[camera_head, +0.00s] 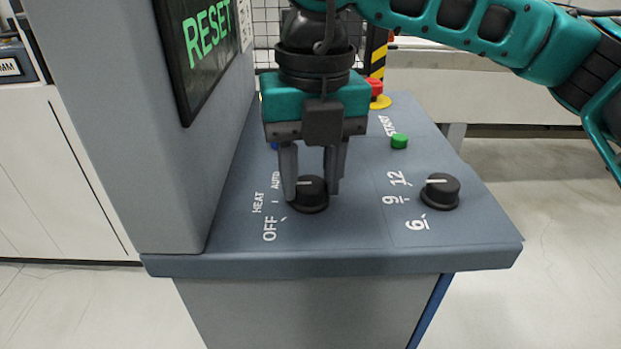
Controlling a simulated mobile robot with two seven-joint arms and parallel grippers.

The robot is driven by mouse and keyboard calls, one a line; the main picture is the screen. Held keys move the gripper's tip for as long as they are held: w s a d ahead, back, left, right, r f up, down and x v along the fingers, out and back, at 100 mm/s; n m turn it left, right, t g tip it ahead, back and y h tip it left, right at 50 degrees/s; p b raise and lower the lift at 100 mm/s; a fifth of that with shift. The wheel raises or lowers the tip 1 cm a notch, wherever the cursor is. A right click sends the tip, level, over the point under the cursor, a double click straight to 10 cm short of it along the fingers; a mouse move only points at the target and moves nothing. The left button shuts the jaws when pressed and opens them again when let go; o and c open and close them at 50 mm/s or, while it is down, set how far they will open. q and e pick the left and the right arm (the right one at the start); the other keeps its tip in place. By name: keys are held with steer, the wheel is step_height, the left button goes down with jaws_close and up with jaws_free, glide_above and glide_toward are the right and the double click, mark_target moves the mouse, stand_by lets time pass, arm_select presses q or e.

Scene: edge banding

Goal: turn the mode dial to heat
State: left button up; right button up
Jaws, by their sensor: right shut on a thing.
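The black mode dial (309,197) sits on the sloped grey panel beside the labels OFF, HEAT and AUTO. My right gripper (312,192) points down over it, with one finger at its left side and one at its right. It is shut on the dial. The short white pointer line on the dial's top lies about level and points left, roughly toward the HEAT mark. The left finger hides part of the dial's edge there. My left gripper is out of view.
A second black dial (440,191), marked 6, 9 and 12, stands to the right. A green START button (399,142) and a red emergency button (375,88) are farther back. A grey housing (115,110) with a RESET screen (205,45) rises at the left.

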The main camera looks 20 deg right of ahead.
mark_target(314, 184)
stand_by(0.4)
steer(key=o, duration=1.1)
steer(key=shift+c, duration=0.2)
step_height(314, 184, up, 13)
steer(key=p, duration=0.1)
steer(key=shift+d+p, duration=0.2)
steer(key=shift+p, duration=0.15)
steer(key=shift+s, duration=0.1)
